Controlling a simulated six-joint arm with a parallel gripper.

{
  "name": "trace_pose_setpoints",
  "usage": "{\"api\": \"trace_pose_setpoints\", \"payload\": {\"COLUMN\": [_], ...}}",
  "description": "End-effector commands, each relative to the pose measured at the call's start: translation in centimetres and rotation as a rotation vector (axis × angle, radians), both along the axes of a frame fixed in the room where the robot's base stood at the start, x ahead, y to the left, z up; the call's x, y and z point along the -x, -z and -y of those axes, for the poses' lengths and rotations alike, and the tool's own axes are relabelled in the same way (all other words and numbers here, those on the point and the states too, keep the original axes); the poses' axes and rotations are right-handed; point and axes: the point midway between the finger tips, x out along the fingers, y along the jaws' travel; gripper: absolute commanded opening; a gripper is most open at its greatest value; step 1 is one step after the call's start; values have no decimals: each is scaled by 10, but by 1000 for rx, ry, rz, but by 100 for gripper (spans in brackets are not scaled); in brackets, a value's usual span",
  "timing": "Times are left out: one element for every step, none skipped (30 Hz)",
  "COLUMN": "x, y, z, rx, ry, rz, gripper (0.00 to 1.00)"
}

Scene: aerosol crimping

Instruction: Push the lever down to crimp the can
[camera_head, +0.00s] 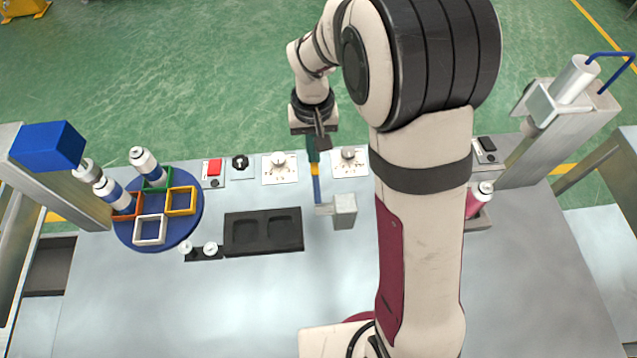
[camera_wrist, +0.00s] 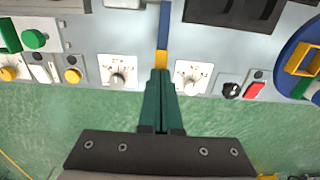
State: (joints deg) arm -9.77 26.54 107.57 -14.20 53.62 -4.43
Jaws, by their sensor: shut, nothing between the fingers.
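A blue bar with a yellow end, which looks like the lever (camera_head: 317,188), runs to a grey block (camera_head: 343,211) in the middle of the bench. It also shows at the top of the wrist view (camera_wrist: 162,35). My gripper (camera_head: 313,164) is shut and empty, with its green fingertips at the yellow end; they also show in the wrist view (camera_wrist: 161,72). I cannot tell whether they touch it. White-and-blue cans (camera_head: 145,163) stand on the round blue turntable (camera_head: 184,231) at left. A red-and-white can (camera_head: 479,198) is partly hidden behind my arm.
Dials (camera_head: 279,167), a red button (camera_head: 214,167) and switches line the bench's far edge. A black two-pocket tray (camera_head: 263,249) lies left of the grey block. A blue-topped column (camera_head: 48,146) stands at left, a cylinder machine (camera_head: 574,80) at right. The front left bench is clear.

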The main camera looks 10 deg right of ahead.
Motion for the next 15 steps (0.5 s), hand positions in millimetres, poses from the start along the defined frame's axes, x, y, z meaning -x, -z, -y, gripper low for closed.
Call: {"api": "trace_pose_setpoints", "payload": {"x": [-1, -1, -1, -1, -1, -1, -1, -1, -1, -1, -1, -1, -1, 0, 0], "y": [-6, -9, -14, -17, -21, -25, -28, -32, -36, -40, -43, -46, -48, -49, -51], "z": [0, 0, 0, 0, 0, 0, 0, 0, 0, 0, 0, 0, 0, 0, 0], "rx": [0, 0, -1, -1, -1, -1, -1, 0, 0, -1, -1, -1, -1, -1, 0], "ry": [0, 0, 1, 1, 0, 0, 0, 0, 0, 1, 1, 0, 1, 0, 0], "rz": [4, 4, 4, 4, 5, 4, 4, 3, 4, 4, 4, 4, 2, 2, 2], "gripper": [0, 0, 0, 0, 0, 0, 0, 0, 0, 0, 0, 0, 0, 0, 0]}}
